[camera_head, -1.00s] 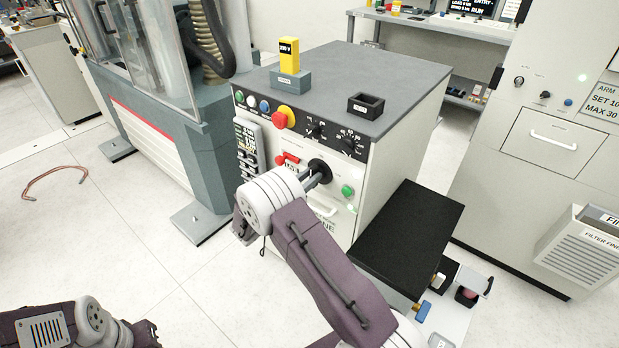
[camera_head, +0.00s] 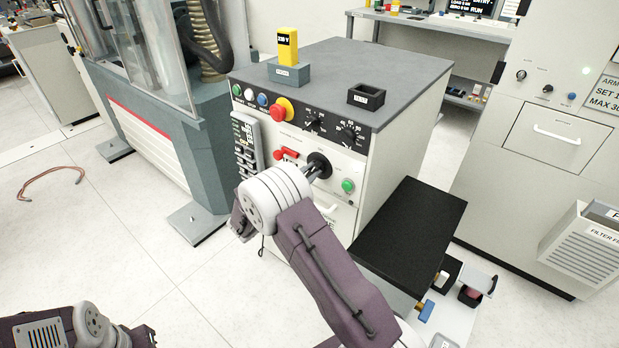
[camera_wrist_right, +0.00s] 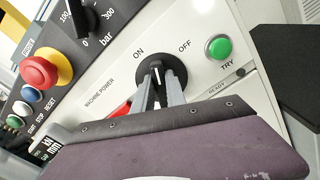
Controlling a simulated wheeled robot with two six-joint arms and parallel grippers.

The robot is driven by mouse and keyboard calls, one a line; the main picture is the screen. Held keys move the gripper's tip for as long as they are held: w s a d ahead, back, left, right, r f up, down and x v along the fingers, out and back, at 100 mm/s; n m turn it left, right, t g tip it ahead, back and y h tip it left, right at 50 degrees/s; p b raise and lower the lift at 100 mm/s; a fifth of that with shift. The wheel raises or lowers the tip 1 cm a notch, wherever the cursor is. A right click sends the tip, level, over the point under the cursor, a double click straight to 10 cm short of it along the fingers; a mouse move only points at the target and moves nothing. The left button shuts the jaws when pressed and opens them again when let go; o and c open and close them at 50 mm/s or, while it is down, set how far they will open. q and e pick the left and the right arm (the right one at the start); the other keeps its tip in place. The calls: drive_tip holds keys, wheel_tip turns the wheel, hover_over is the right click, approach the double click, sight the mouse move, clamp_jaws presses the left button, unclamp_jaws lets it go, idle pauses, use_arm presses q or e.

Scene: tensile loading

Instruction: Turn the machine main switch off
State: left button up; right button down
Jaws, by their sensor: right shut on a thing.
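The main switch is a round black knob (camera_head: 319,165) on the light front panel of the machine cabinet. In the right wrist view the knob (camera_wrist_right: 154,72) sits below the ON and OFF labels, beside the words MACHINE POWER. Its white mark points up between ON and OFF in that view. My right gripper (camera_wrist_right: 158,88) is shut on the knob, with one finger on each side; in the head view its fingers (camera_head: 315,170) reach the knob from the front. My left arm shows at the bottom left; its gripper is not in view.
Near the knob are a green TRY button (camera_wrist_right: 219,47), a red lever (camera_head: 287,153) and a red-and-yellow emergency stop (camera_head: 281,109). A handset (camera_head: 246,142) hangs on the left. A black-topped step (camera_head: 413,232) stands to the right of the cabinet.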

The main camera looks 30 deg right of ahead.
drive_tip(key=shift+s+d+f+m+b, duration=0.1)
drive_tip(key=shift+f+m+b, duration=0.15)
drive_tip(key=shift+m+b, duration=2.2)
drive_tip(key=shift+s+a+f+m+b, duration=0.1)
drive_tip(key=shift+f+m+b, duration=0.1)
drive_tip(key=shift+m+b, duration=2.25)
drive_tip(key=shift+s+d+f+m+b, duration=0.1)
drive_tip(key=shift+f+m+b, duration=0.15)
drive_tip(key=shift+m+b, duration=2.15)
drive_tip(key=shift+n+b, duration=1)
drive_tip(key=c, duration=1.4)
unclamp_jaws()
drive_tip(key=shift+o, duration=0.2)
drive_tip(key=shift+r, duration=0.1)
